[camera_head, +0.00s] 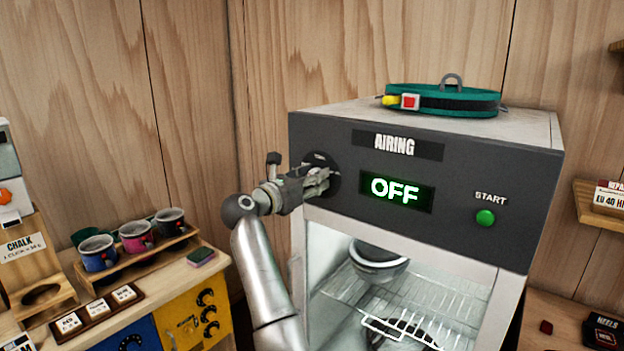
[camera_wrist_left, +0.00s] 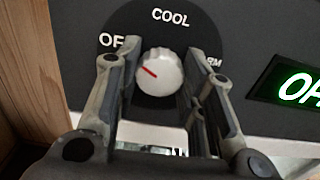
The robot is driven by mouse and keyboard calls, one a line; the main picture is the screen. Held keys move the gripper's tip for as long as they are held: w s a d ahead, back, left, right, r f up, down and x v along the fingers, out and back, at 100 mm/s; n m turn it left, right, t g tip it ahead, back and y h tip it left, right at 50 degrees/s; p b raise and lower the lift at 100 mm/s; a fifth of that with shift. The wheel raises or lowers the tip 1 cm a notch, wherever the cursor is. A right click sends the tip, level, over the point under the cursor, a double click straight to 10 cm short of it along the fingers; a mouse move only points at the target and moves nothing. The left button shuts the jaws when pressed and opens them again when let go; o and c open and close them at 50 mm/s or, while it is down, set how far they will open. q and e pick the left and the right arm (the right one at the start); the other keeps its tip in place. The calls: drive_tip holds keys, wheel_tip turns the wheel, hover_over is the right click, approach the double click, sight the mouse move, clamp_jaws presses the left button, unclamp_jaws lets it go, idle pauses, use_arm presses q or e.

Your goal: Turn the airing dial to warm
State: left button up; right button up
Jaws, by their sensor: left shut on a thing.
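The airing dial is a white knob (camera_wrist_left: 160,74) with a red pointer on a round black plate (camera_wrist_left: 150,28). The plate reads "COOL" at the top, with "OFF" and "WARM" partly hidden by my fingers at left and right. The pointer aims up-left, toward "OFF". My left gripper (camera_head: 317,182) is at the dial on the left of the airing cabinet's front panel (camera_head: 460,185), its fingers shut on the knob from both sides. The green display (camera_head: 396,192) reads "OFF". My right gripper is not in view.
A green START button (camera_head: 485,217) is at the panel's right. A teal harness belt (camera_head: 440,100) lies on the cabinet top. Inside, a pale round item (camera_head: 378,270) sits by wire racks. Mugs (camera_head: 135,237) stand on a rack on the left counter.

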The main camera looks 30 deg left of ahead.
use_arm(q)
drive_tip(key=m+b, duration=0.1)
drive_tip(key=m, duration=0.7)
drive_tip(key=m+b, duration=0.2)
drive_tip(key=m, duration=0.7)
drive_tip(key=m+b, duration=0.2)
drive_tip(key=m, duration=0.7)
drive_tip(key=shift+f, duration=0.25)
drive_tip(key=shift+d, duration=0.1)
drive_tip(key=shift+c, duration=0.2)
drive_tip(key=o, duration=1)
drive_tip(key=shift+r, duration=0.1)
drive_tip(key=shift+o, duration=0.2)
drive_tip(key=s+a, duration=0.1)
drive_tip(key=s, duration=1.1)
